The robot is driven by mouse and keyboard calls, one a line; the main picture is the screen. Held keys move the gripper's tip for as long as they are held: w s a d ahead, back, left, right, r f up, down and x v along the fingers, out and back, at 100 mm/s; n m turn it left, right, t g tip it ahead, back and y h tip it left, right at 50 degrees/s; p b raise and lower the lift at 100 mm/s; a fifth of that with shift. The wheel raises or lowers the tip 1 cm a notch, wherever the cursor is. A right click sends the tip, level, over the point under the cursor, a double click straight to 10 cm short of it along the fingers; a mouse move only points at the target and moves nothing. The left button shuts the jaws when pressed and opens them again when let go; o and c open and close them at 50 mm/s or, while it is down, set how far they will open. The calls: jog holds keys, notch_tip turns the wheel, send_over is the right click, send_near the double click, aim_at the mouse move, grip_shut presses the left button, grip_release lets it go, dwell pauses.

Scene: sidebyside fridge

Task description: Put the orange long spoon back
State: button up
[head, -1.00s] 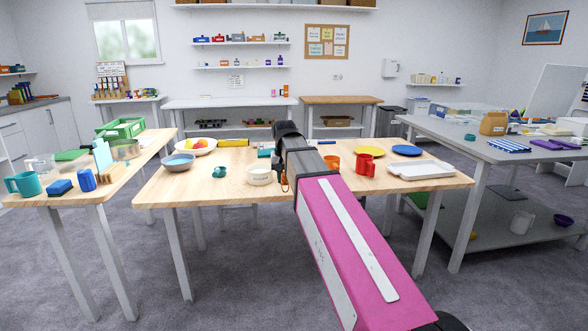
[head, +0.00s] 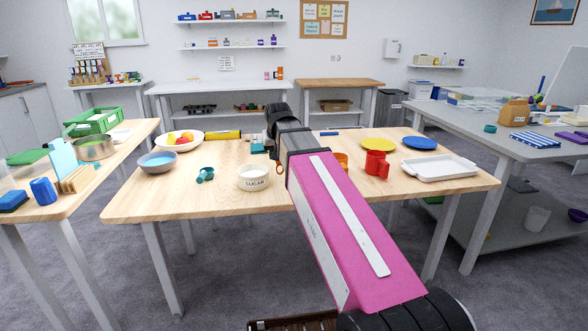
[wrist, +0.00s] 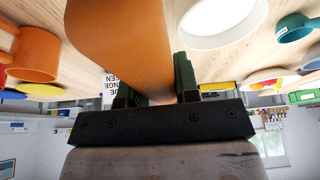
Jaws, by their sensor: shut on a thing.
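The orange long spoon (wrist: 118,40) is between the green fingers of my gripper (wrist: 155,85) in the wrist view. Its near part looks wide and smooth, and its far end is out of that frame. In the head view a small orange piece (head: 280,169) shows below the dark end of my arm, above the wooden table. My fingers are hidden there behind the wrist. A white sugar bowl (head: 253,180) stands just left of the arm. It cannot be told whether the spoon touches the table.
A teal measuring cup (head: 206,174), blue bowl (head: 158,163) and fruit bowl (head: 190,147) stand left on the table. A red mug (head: 376,164), white tray (head: 438,170) and yellow plate (head: 379,145) stand right. A side table holds a green crate (head: 95,121). The table's front strip is clear.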

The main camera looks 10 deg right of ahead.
jog(key=w+d+f, duration=0.2)
jog(key=d, duration=0.1)
jog(key=w+d+f, duration=0.2)
jog(key=d, duration=0.1)
jog(key=w+d+f, duration=0.2)
jog(key=d+f, duration=0.1)
jog(key=d, duration=0.1)
jog(key=shift+f, duration=1.85)
jog(key=o, duration=0.9)
jog(key=shift+f, duration=0.1)
jog(key=shift+o, duration=0.2)
